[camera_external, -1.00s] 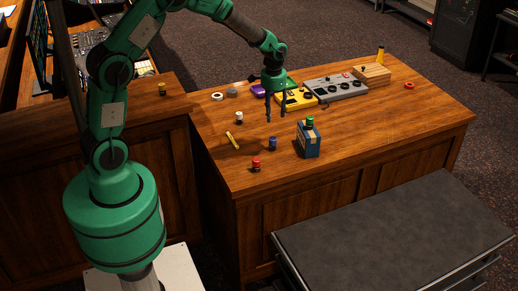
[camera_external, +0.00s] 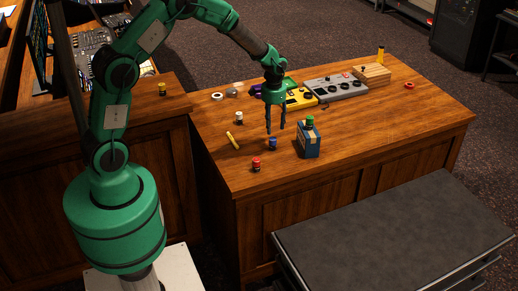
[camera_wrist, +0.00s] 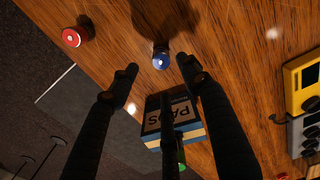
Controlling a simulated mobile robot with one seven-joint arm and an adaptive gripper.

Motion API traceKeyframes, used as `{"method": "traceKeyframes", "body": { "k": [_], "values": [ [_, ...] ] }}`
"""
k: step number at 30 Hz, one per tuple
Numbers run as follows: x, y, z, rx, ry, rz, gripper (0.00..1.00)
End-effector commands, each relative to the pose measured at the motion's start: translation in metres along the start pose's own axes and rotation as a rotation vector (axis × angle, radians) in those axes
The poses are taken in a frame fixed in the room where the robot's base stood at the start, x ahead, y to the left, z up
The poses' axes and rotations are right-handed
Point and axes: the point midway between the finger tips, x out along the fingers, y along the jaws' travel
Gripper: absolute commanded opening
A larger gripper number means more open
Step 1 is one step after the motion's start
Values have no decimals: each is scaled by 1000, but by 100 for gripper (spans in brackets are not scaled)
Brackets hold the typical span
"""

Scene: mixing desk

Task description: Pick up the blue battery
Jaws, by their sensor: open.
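The blue battery (camera_external: 273,143) stands upright on the wooden desk, left of a small blue box. In the wrist view the blue battery (camera_wrist: 161,60) is seen from above, just beyond and between the fingertips. My gripper (camera_external: 276,131) points down above the blue battery, and its fingers are apart and empty. In the wrist view my gripper (camera_wrist: 160,70) shows its two dark fingers spread on either side. The height gap between fingertips and battery is hard to judge.
A red battery-like cylinder (camera_external: 257,164) is near the front edge. A yellow stick (camera_external: 233,141) lies left. Pedals, including a yellow one (camera_external: 300,98), sit behind.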

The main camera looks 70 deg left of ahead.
Motion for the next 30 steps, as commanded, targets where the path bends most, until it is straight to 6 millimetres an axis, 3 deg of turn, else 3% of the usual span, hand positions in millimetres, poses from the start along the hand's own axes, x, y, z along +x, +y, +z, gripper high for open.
{"method": "traceKeyframes", "body": {
  "k": [6,22,30],
  "values": [
    [27,0,0,0,-1,0,47],
    [35,0,1,0,-1,0,47],
    [62,-2,2,0,-2,0,47]
  ]
}}
